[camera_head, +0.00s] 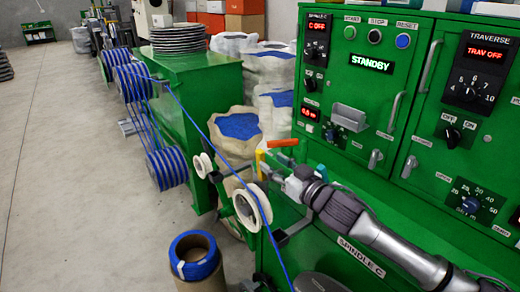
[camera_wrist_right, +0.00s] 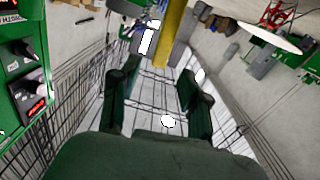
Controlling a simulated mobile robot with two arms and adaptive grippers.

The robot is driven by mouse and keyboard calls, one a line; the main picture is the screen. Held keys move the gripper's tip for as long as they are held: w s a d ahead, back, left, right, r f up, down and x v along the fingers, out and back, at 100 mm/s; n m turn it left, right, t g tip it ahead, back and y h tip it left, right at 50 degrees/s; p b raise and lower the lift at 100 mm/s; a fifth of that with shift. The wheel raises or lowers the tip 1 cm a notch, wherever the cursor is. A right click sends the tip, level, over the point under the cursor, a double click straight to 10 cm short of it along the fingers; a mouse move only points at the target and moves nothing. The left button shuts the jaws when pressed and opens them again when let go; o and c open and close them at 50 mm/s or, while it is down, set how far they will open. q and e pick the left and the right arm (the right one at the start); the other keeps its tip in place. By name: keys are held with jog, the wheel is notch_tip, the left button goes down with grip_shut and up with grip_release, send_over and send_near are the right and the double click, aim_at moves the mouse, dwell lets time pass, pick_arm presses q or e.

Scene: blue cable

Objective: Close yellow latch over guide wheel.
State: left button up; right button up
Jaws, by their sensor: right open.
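The yellow latch (camera_head: 259,162) stands up beside the white guide wheel (camera_head: 252,207), at the front left corner of the green machine. In the right wrist view the yellow latch (camera_wrist_right: 177,35) is a bar coming down from the top edge, just beyond the fingertips. The blue cable (camera_head: 190,116) slants down from the spools past the guide wheel. My right gripper (camera_head: 284,181) is close to the right of the latch; in its wrist view the gripper (camera_wrist_right: 158,74) is open, with nothing seen between the fingers. Contact with the latch cannot be told. My left gripper is out of view.
A smaller white wheel (camera_head: 203,166) sits left of the guide wheel. An orange-red handle (camera_head: 283,143) is just above my right gripper. The green control panel (camera_head: 350,98) stands behind my right arm. A cardboard tube with a blue roll (camera_head: 196,257) stands below; open floor lies left.

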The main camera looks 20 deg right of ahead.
aim_at(263, 156)
jog(key=p+x, duration=0.1)
jog(key=x, duration=0.4)
jog(key=shift+w, duration=0.1)
jog(key=shift+w+a, duration=0.15)
jog(key=shift+w, duration=0.15)
jog(key=shift+w+a, duration=0.15)
jog(key=shift+w, duration=0.2)
jog(key=shift+f, duration=0.1)
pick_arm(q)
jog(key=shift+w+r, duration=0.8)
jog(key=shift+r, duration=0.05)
pick_arm(e)
grip_shut()
